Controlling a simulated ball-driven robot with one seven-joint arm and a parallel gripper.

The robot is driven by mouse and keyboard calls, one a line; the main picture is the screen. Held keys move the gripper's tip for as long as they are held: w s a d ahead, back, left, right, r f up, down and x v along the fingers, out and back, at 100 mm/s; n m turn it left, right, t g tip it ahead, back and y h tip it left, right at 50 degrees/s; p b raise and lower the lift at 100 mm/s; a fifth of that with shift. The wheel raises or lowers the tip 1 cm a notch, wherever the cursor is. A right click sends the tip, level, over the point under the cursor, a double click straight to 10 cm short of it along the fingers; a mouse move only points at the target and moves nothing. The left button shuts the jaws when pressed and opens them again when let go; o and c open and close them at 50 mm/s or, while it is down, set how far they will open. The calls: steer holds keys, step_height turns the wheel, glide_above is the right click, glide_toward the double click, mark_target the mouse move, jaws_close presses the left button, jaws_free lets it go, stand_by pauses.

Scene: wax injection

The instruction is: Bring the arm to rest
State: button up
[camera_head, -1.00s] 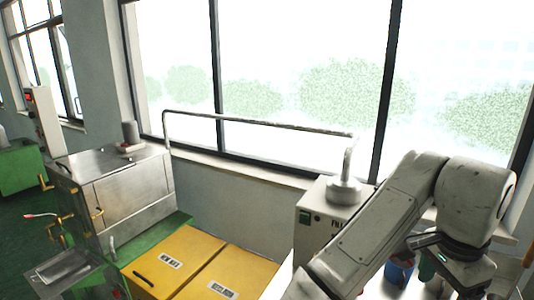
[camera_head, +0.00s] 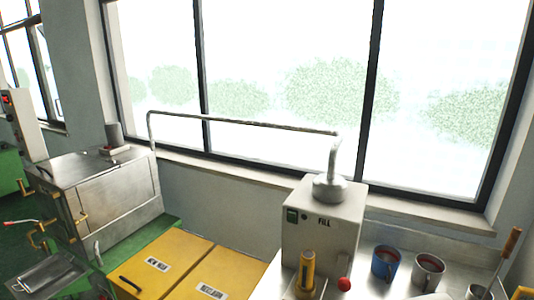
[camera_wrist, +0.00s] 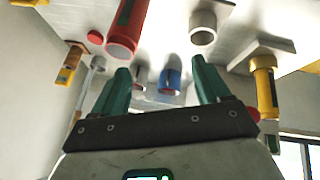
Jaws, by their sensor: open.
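My gripper (camera_wrist: 161,68) shows only in the wrist view. Its two green fingers are spread apart with nothing held between them. A blue cup (camera_wrist: 171,76) shows beyond the gap between the fingers. My arm and gripper are out of the head view now.
A yellow cylinder (camera_head: 306,272) stands in front. Yellow boxes (camera_head: 160,262) are at left. The wrist view shows a red cylinder (camera_wrist: 126,30) near the fingers.

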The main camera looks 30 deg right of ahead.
steer(key=s+a+f+n+g+y, duration=0.2)
steer(key=s+a+f+n+y, duration=0.35)
steer(key=s+a+f, duration=0.8)
step_height(320, 180, down, 11)
steer(key=a+n+b, duration=0.1)
steer(key=a+b, duration=0.1)
steer(key=b, duration=0.8)
steer(key=shift+w+f, duration=0.15)
steer(key=shift+w, duration=0.2)
